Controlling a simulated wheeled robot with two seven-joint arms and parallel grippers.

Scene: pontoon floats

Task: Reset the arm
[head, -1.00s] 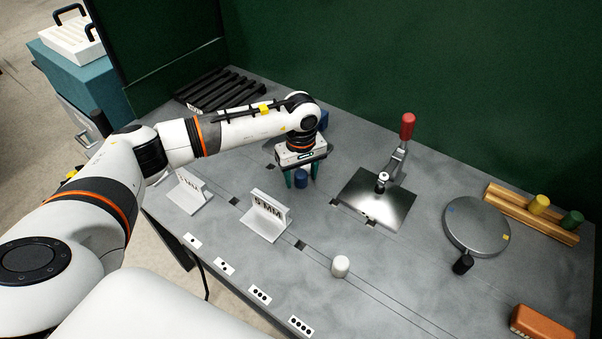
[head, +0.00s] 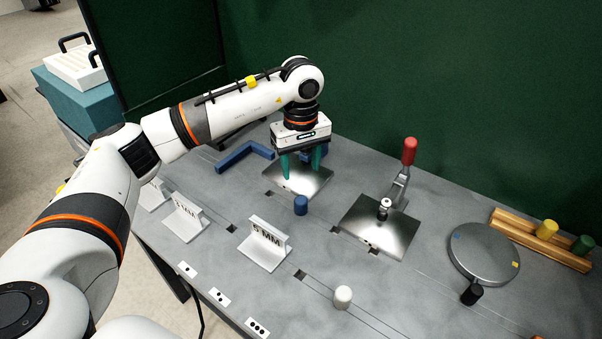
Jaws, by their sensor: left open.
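My left gripper (head: 302,168) is in the head view, pointing down with its two green fingers apart. It is open and empty, raised above a shiny metal plate (head: 297,186) at the back of the table. A blue cylinder (head: 301,205) stands upright on the table just in front of that plate, apart from the fingers. A blue angled bracket (head: 243,155) lies to the left of the gripper. Part of another blue piece is hidden behind the fingers. My right gripper is not in view.
A toggle clamp with a red handle (head: 409,151) stands on a second metal plate (head: 370,228). A grey turntable (head: 484,252) and a wooden rack (head: 540,240) are at the right. A white cylinder (head: 343,296) and a white "5 MM" stand (head: 263,245) are in front.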

